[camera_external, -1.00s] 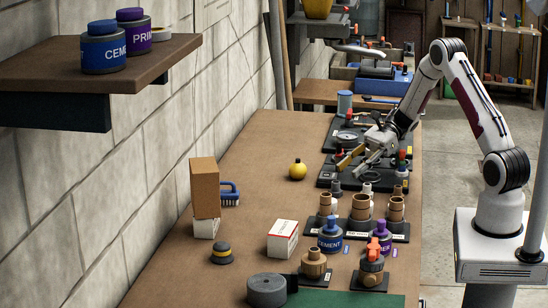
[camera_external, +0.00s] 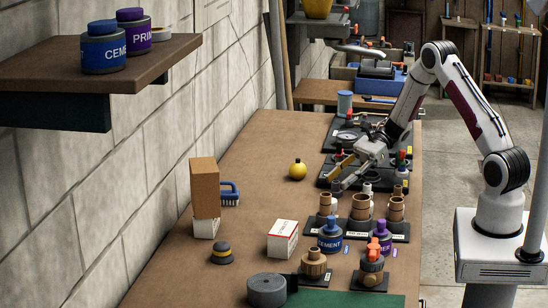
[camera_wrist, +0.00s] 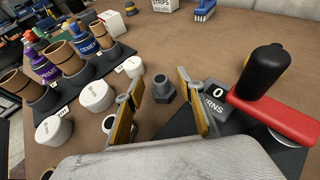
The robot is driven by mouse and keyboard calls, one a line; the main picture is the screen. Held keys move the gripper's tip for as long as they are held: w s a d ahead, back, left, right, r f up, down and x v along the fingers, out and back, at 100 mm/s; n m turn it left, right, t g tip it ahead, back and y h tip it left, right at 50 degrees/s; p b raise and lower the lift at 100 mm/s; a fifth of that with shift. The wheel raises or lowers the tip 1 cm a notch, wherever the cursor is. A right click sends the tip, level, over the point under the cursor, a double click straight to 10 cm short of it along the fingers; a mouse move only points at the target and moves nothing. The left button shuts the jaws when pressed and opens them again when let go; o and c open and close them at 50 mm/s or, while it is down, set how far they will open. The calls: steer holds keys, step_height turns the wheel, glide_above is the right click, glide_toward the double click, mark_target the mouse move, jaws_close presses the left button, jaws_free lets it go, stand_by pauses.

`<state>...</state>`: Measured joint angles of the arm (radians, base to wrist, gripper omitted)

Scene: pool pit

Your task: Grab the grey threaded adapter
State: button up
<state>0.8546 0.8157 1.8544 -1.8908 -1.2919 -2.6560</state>
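The grey threaded adapter (camera_wrist: 164,89) is a dark grey fitting with a wider faceted base and a narrower round top. In the wrist view it stands on the brown bench between and just beyond the fingertips, with a gap to both. In the external view it shows small (camera_external: 337,190), just in front of the fingertips. My gripper (camera_wrist: 164,96) is open and empty, its yellow-sided fingers spread to either side of the adapter. In the external view my gripper (camera_external: 341,172) is low over the bench, pointing left and toward the camera.
White fittings (camera_wrist: 95,96) stand close left of the fingers. Brown fittings (camera_wrist: 87,57) stand on dark trays beyond them. A valve with a red handle (camera_wrist: 270,108) is close on the right.

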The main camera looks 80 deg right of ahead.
stand_by(0.3)
jaws_close()
steer(key=shift+r, duration=0.1)
step_height(320, 180, up, 10)
stand_by(0.9)
stand_by(0.4)
